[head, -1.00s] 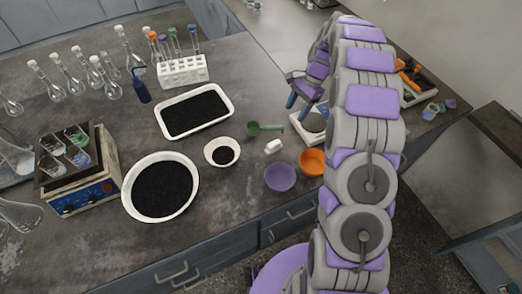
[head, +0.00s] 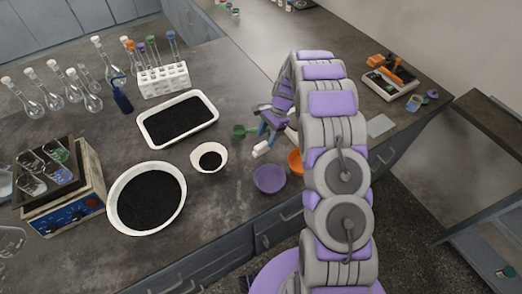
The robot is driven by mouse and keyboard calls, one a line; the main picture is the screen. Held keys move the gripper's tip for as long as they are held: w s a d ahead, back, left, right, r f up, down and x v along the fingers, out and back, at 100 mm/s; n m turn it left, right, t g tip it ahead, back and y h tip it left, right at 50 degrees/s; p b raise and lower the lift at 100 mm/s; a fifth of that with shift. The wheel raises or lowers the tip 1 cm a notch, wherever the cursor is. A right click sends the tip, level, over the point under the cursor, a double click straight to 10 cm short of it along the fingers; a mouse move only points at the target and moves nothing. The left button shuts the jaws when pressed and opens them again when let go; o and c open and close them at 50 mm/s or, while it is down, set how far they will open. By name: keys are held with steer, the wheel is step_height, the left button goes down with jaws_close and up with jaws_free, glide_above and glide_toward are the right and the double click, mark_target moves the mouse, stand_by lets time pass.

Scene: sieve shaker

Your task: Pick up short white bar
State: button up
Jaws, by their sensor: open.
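The short white bar (head: 261,149) lies on the dark lab bench, right of the small white bowl and above the purple bowl in the picture. Nothing shows between the fingers. I cannot tell how high the fingertips are above the bench or whether they touch the bar. Most of the bar is in plain view.
A green scoop (head: 242,131) lies just left of my gripper. A purple bowl (head: 269,179), an orange bowl (head: 295,161) and a small white bowl (head: 196,153) of black grains stand close by. A white tray (head: 142,127) and a test-tube rack (head: 163,81) are farther left.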

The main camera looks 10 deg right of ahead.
mark_target(262, 144)
steer(key=b+x, duration=0.1)
steer(key=x, duration=0.5)
steer(key=shift+w+a+r+b, duration=0.1)
steer(key=shift+a+b, duration=0.1)
steer(key=shift+b, duration=0.2)
jaws_close()
steer(key=shift+r, duration=0.1)
steer(key=shift+r, duration=0.1)
step_height(262, 144, up, 10)
steer(key=shift+f+p, duration=0.1)
steer(key=shift+p, duration=1.1)
